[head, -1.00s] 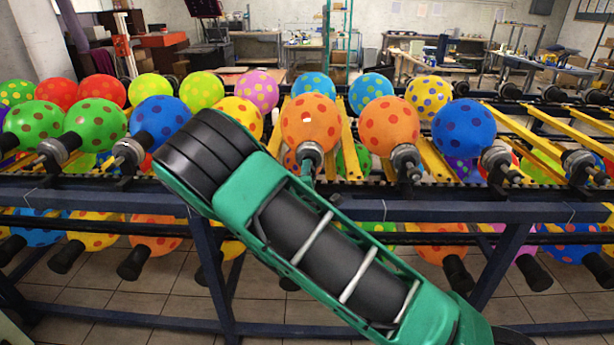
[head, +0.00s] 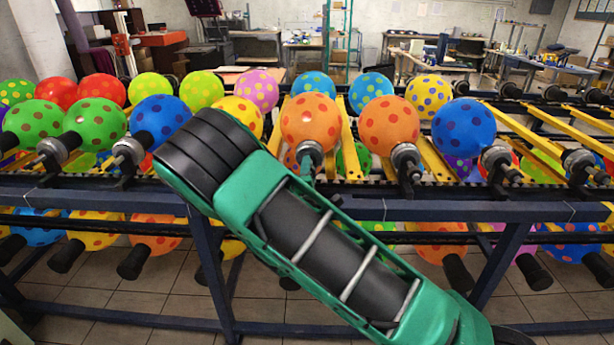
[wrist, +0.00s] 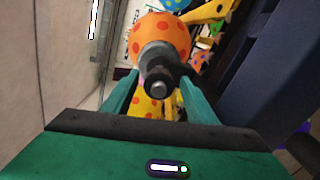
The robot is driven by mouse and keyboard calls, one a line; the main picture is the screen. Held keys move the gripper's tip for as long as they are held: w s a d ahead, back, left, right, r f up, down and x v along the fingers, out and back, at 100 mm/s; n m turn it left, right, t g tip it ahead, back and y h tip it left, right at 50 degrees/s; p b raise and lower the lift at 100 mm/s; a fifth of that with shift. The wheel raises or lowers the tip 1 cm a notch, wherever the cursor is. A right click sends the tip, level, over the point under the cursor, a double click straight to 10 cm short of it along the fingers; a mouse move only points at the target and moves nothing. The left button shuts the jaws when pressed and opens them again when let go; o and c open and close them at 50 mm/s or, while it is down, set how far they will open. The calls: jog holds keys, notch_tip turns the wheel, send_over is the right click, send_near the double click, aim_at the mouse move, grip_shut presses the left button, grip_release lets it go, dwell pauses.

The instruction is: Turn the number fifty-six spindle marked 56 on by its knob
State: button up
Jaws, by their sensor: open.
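An orange balloon with darker dots (head: 310,122) sits on a spindle (head: 310,150) in the upper row, just beyond my arm. In the wrist view, the same orange balloon (wrist: 160,35) is behind the grey and black spindle, whose round knob (wrist: 158,87) faces the camera. My gripper (wrist: 160,92) is open, with one green finger on each side of the knob. I cannot tell if either finger touches it. In the head view, my arm hides most of my gripper; only a bit of green shows beside the spindle. No number 56 is legible.
Neighbouring spindles carry another orange balloon (head: 389,122) and a blue one (head: 463,127) to the right. A dark blue rail (head: 440,211) runs along the rack's front. Yellow bars (head: 525,132) lie between spindles. A lower row of balloons hangs beneath.

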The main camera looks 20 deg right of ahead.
jog(key=v, duration=1)
jog(key=shift+s+a, duration=0.15)
jog(key=shift+s, duration=0.15)
